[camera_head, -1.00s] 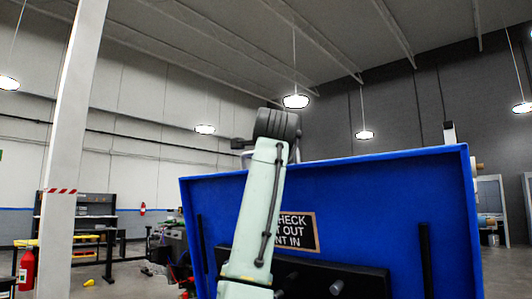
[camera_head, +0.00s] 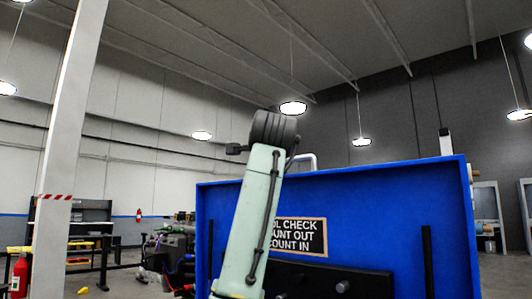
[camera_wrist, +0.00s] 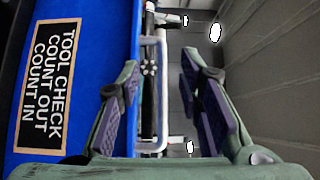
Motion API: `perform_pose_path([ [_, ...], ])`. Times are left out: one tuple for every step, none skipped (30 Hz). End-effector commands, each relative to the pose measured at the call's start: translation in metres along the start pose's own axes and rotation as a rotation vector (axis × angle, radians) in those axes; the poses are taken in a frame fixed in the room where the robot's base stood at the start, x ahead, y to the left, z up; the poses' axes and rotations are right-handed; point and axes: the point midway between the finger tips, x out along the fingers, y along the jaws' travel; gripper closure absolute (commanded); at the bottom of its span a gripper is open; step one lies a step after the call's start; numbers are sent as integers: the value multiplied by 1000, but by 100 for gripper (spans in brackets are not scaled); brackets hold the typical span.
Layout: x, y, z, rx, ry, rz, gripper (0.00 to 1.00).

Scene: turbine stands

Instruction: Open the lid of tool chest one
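The blue panel (camera_head: 370,215) of the tool chest stands upright in the head view, with a black "TOOL CHECK COUNT OUT COUNT IN" sign (camera_head: 303,237). The sign also shows in the wrist view (camera_wrist: 45,88), on the blue face (camera_wrist: 110,25). A pale metal handle (camera_head: 309,157) rises above the panel's top edge. In the wrist view its bar (camera_wrist: 164,100) runs between the fingers of my gripper (camera_wrist: 160,72). The fingers are apart, with a gap on each side of the bar. In the head view my arm stands before the panel and my fingertips are hidden.
A white pillar (camera_head: 66,150) stands at the left. Some floor (camera_head: 115,278) shows clear at the lower left. Grey cabinets (camera_head: 487,215) stand at the far right.

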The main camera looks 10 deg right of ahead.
Motion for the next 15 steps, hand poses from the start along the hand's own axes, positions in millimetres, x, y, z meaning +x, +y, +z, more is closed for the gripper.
perform_pose_path([
  [-11, -2, 0, 0, 1, -5, 67],
  [-17, -1, 0, 0, 1, -4, 67],
  [-24, 0, 0, 1, 0, -4, 67],
  [-31, -1, 0, 1, 0, -5, 67],
  [-38, -1, 0, 1, 0, -5, 67],
  [-46, -1, 0, 2, 0, -4, 67],
  [-52, -1, 0, 1, 0, -4, 67],
  [-58, -1, 0, 1, 1, -4, 67],
  [-66, -1, 0, 0, 1, -3, 67],
  [-70, 0, 0, 0, 1, -3, 67],
  [-75, 0, 0, 0, 1, -2, 67],
  [-80, 0, 0, 0, 1, -2, 67],
  [-83, 0, 0, 0, 0, -1, 67],
  [-86, 0, 0, 0, 0, 0, 67],
  [-90, 0, 0, 0, 0, -1, 67],
])
